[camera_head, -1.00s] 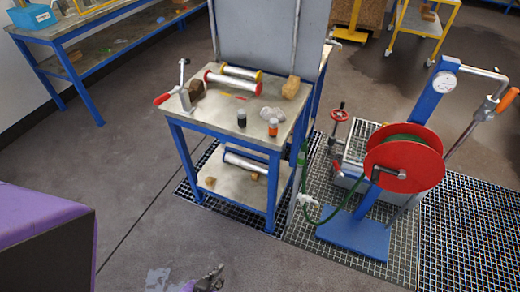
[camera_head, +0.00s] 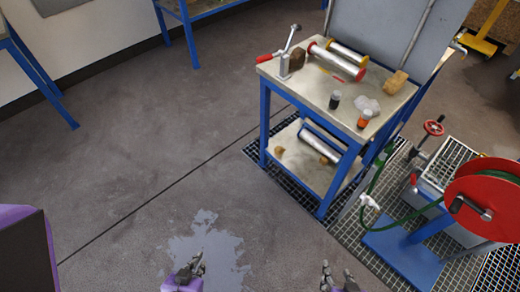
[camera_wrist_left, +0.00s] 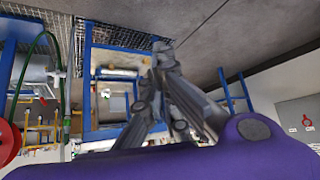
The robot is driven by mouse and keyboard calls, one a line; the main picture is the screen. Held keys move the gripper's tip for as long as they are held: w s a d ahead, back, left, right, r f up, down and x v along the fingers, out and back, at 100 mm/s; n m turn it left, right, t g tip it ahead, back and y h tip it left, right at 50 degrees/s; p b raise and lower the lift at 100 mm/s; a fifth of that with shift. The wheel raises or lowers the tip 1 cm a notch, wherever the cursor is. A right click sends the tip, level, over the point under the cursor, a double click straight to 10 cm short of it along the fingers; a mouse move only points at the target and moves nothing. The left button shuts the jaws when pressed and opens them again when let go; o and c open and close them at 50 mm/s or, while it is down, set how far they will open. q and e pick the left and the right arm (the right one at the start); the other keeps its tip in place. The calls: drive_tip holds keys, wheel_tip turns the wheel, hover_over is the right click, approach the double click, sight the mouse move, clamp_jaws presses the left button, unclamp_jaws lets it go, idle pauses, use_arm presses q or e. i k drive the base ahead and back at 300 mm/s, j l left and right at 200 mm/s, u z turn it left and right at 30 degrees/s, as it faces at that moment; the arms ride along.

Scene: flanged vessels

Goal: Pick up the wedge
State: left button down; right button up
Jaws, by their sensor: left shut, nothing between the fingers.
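No piece is clearly recognisable as the wedge. A tan block (camera_head: 396,82) lies on the right of the bench top, and a dark brown piece (camera_head: 297,59) lies at its left behind the red-handled tool. Small tan pieces (camera_head: 279,151) lie on the lower shelf. My left gripper (camera_head: 196,262) is low at the bottom of the head view, over the floor and well apart from the bench. It is shut and empty, and its fingers also show in the left wrist view (camera_wrist_left: 160,62). My right gripper (camera_head: 337,270) is at the bottom edge, with its fingers apart and nothing visible between them.
The blue-framed bench (camera_head: 333,92) carries rollers (camera_head: 338,61), a dark jar (camera_head: 335,100), an orange jar (camera_head: 364,119) and pale lumps (camera_head: 367,105). A red hose reel (camera_head: 487,199) stands at right. Open floor with a wet patch (camera_head: 208,240) lies in front.

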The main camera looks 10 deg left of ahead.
sight(278, 151)
drive_tip(key=i+l+z, duration=0.1)
drive_tip(key=i+l, duration=0.15)
drive_tip(key=i, duration=0.25)
drive_tip(key=i+l+z, duration=0.15)
drive_tip(key=i, duration=0.35)
drive_tip(key=i+l+z, duration=0.1)
drive_tip(key=i, duration=0.4)
